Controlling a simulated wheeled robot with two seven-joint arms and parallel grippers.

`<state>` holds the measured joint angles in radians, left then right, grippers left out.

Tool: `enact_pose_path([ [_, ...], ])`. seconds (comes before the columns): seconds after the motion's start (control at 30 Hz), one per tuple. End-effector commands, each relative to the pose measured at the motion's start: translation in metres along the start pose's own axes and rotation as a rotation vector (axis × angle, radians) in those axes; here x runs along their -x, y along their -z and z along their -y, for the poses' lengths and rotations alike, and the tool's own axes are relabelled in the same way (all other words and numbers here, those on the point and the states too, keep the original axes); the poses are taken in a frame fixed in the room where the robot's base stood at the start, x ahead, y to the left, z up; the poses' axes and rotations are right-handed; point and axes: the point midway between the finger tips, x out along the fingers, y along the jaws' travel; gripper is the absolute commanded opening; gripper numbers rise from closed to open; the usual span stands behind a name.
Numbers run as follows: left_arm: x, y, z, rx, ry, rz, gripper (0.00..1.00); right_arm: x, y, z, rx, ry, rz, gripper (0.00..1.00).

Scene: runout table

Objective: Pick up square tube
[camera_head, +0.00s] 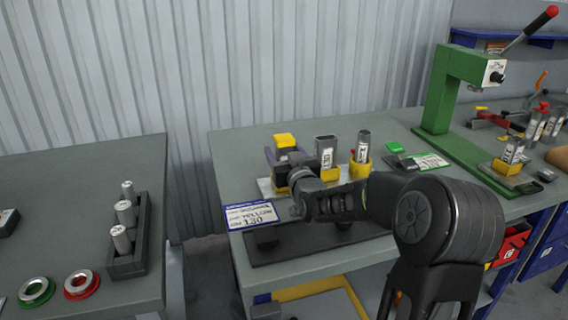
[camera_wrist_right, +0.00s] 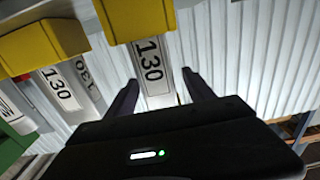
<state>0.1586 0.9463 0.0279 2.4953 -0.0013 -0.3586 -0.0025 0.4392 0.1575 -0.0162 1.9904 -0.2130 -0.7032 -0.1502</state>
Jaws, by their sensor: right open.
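A square tube (camera_head: 326,152) stands upright behind my right wrist in the head view. Another tube (camera_head: 363,147) stands to its right in a yellow holder (camera_head: 360,168). My right gripper (camera_head: 284,160) is at the left end of this row, near a yellow block (camera_head: 285,140). In the right wrist view, a metal tube marked 130 (camera_wrist_right: 153,75) shows between the two open fingers (camera_wrist_right: 162,92), at a yellow holder (camera_wrist_right: 136,20). Gaps show on both sides of it. My left gripper is out of view.
A sign reading 130 (camera_head: 250,217) is at the table's front left. A green press (camera_head: 445,95) stands to the right. A black rack (camera_head: 128,242) with round pieces is on the left table. A gap separates the tables.

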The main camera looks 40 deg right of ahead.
Motion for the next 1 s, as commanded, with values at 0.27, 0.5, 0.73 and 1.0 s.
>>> enact_pose_path([
  [0.27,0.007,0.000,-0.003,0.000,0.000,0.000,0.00,-0.028,0.000,0.000,0.000,0.000,0.001,0.62],
  [0.5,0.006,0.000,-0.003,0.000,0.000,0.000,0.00,-0.028,0.000,0.000,0.000,0.000,0.000,0.62],
  [0.73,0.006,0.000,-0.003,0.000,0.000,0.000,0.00,-0.028,0.000,0.000,0.000,0.000,0.000,0.62],
  [1.0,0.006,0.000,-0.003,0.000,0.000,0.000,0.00,-0.028,0.000,0.000,0.000,0.000,0.000,0.47],
])
